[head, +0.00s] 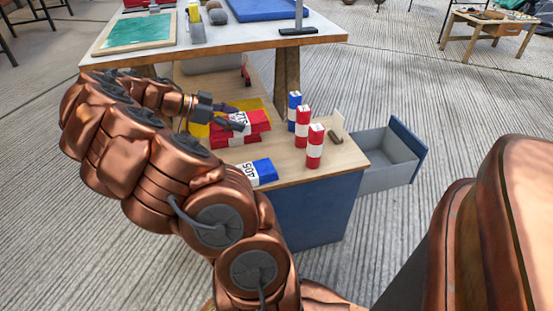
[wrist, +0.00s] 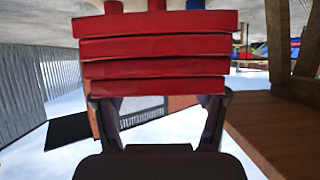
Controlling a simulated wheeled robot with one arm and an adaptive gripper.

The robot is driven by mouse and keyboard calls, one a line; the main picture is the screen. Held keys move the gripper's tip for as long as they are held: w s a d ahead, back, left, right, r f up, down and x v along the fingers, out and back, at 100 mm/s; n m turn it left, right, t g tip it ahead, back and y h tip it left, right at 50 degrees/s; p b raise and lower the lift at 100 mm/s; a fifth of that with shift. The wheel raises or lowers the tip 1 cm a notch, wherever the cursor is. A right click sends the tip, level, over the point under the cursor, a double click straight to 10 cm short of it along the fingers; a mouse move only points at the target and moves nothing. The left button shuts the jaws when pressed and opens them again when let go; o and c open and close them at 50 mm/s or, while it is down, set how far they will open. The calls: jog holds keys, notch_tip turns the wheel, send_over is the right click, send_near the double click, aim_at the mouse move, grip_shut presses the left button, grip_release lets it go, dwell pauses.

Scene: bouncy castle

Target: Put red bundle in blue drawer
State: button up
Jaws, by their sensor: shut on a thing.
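The red bundle (head: 262,120), a stack of red slabs with a white numbered band, is at my gripper (head: 235,118) over the wooden top of the blue cabinet. In the wrist view the red bundle (wrist: 155,60) fills the space at the fingers of my gripper (wrist: 160,115), which is shut on it. I cannot tell whether its underside touches the surface below. The blue drawer (head: 407,137) is pulled out at the cabinet's right side. It has a blue front and grey walls, and its visible inside looks empty.
A yellow tray (head: 198,130) lies behind the bundle. A blue bundle (head: 264,169) lies at the cabinet top's near edge. Red-and-white rolls (head: 315,148) and a blue-and-white roll (head: 294,101) stand toward the drawer side. A larger table (head: 240,38) stands behind.

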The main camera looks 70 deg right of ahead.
jog(key=shift+s+f, duration=0.2)
jog(key=shift+f, duration=0.2)
jog(key=shift+s+f+b, duration=0.1)
jog(key=shift+f+b, duration=1.85)
jog(key=shift+f, duration=2.75)
jog(key=shift+f+m, duration=0.15)
jog(key=shift+m, duration=0.15)
jog(key=o, duration=1)
